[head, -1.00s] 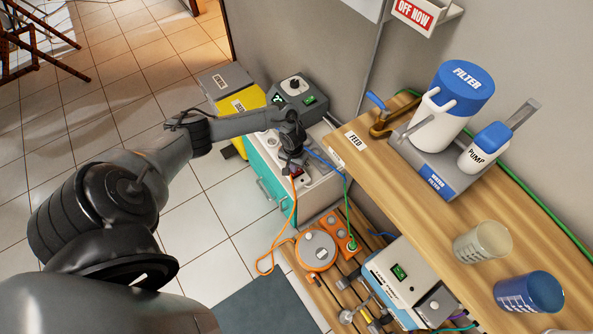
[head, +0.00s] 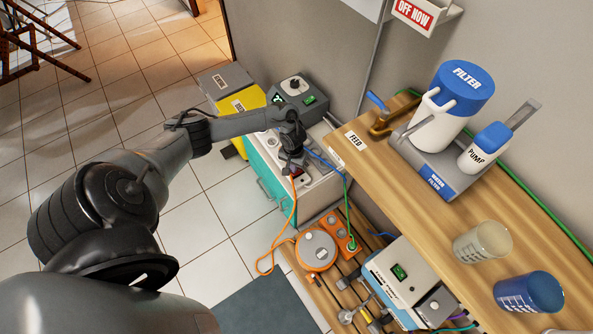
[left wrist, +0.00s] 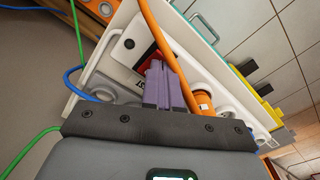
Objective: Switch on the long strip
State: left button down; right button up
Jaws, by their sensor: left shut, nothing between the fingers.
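A long white strip lies on top of the white-topped teal cabinet, partly hidden by my left arm in the head view. In the left wrist view the white strip (left wrist: 117,50) shows at an angle, with a red switch (left wrist: 133,58) on a dark panel. My left gripper (left wrist: 157,68) is shut and empty, its purple fingers right at the red switch. I cannot tell whether they touch it. In the head view the left gripper (head: 295,170) is low over the strip. An orange plug and cable (left wrist: 163,42) cross close beside the fingers. My right gripper is not in view.
An orange reel (head: 316,249) and a white unit with a green switch (head: 398,272) stand on the slatted shelf. The wooden bench (head: 385,165) bears a filter and pump to the right. A grey box (head: 298,92) stands behind the gripper. Orange, blue and green cables hang nearby.

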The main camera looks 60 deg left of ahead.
pick_arm(q)
jog(key=shift+f, duration=0.25)
dwell(0.6)
jog(key=shift+f+b, duration=0.5)
jog(key=shift+f, duration=0.2)
dwell(0.4)
notch_tip(320, 180, up, 3)
jog(key=p, duration=0.4)
jog(key=shift+r, duration=0.15)
notch_tip(320, 180, up, 4)
jog(key=p, duration=0.5)
